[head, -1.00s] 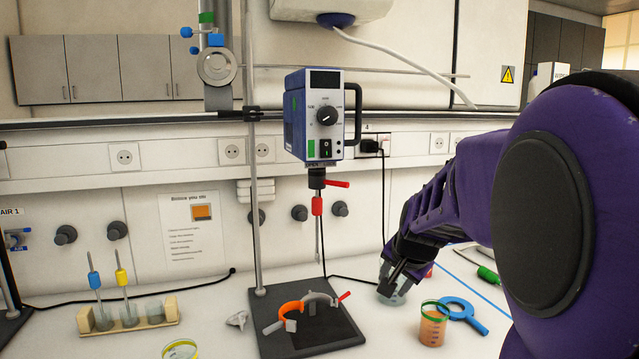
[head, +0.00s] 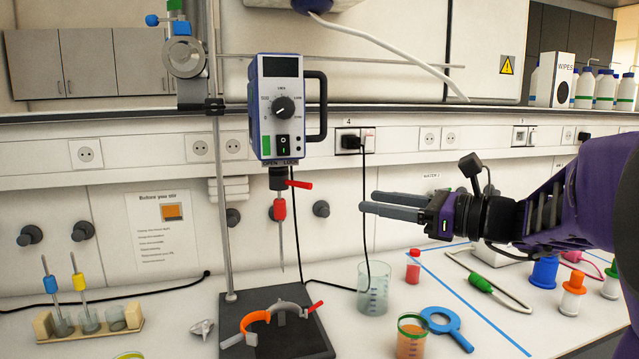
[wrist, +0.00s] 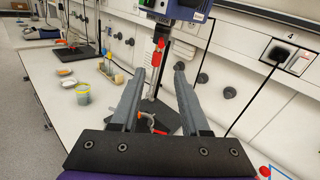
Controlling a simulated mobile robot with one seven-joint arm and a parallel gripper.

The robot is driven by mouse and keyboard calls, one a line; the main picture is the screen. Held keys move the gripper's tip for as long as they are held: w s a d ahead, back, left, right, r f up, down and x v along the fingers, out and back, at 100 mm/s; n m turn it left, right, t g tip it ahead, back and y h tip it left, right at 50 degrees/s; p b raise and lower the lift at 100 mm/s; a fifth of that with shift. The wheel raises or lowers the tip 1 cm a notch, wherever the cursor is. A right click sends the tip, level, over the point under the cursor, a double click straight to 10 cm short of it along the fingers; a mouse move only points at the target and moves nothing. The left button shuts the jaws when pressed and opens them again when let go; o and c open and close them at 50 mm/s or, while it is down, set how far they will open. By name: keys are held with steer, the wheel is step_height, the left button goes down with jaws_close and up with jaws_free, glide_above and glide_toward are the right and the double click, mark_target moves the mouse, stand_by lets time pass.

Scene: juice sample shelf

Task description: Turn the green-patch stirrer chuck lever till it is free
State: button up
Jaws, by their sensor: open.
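The stirrer (head: 281,108) is a blue and grey box with a dial and a green patch (head: 268,146), clamped on an upright rod. Its dark chuck (head: 277,180) hangs below, with a red lever (head: 299,184) sticking out right, under the LOCK side of an OPEN/LOCK label (head: 281,162). A red sleeve (head: 279,210) and thin shaft hang lower. My gripper (head: 366,201) is open and empty, right of the lever and slightly lower, fingers pointing left. In the wrist view, the red parts (wrist: 160,44) show beyond and between the fingertips (wrist: 160,71).
A black cable (head: 366,220) hangs behind my gripper. Air between fingertips and lever looks clear.

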mark_target(286, 182)
steer(key=x, duration=1.1)
steer(key=r+p+x, duration=0.1)
steer(key=x, duration=0.5)
steer(key=shift+w+a+r, duration=0.1)
steer(key=shift+c, duration=0.3)
jaws_close()
stand_by(0.5)
